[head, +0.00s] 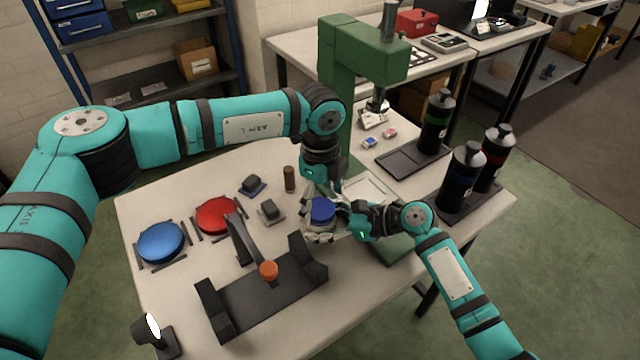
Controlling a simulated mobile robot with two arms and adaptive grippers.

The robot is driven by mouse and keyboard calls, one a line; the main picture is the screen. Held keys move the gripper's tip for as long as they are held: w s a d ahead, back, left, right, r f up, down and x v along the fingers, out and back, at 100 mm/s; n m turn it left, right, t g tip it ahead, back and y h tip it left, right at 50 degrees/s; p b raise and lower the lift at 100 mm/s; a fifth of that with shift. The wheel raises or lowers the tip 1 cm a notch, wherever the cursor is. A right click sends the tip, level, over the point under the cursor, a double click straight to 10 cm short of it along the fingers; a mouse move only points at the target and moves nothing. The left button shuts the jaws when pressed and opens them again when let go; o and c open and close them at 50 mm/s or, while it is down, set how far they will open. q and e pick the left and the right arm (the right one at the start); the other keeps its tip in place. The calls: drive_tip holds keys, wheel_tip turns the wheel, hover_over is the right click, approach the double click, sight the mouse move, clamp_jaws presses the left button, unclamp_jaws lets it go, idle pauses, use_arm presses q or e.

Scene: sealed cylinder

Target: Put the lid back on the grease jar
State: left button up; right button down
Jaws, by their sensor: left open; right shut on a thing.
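A small blue round top (322,211), like a jar lid, shows between my two grippers over the middle of the table. Pale parts show around and below it, but I cannot separate the jar body from the fingers, or tell if the lid is seated. My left gripper (321,200) points down from above, close around the blue top, and is open. My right gripper (335,215) comes in from the right and is shut on what seems to be the jar beneath the blue top. The fingers hide much of it.
A blue disc (160,242) and a red disc (219,215) lie at the left. A black cradle (265,293) with an orange-knobbed lever (268,270) stands in front. A green press (345,60) stands behind; dark bottles (461,178) stand right. A lamp (155,333) is front left.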

use_arm(q)
drive_tip(key=shift+f, duration=0.8)
drive_tip(key=shift+c, duration=0.4)
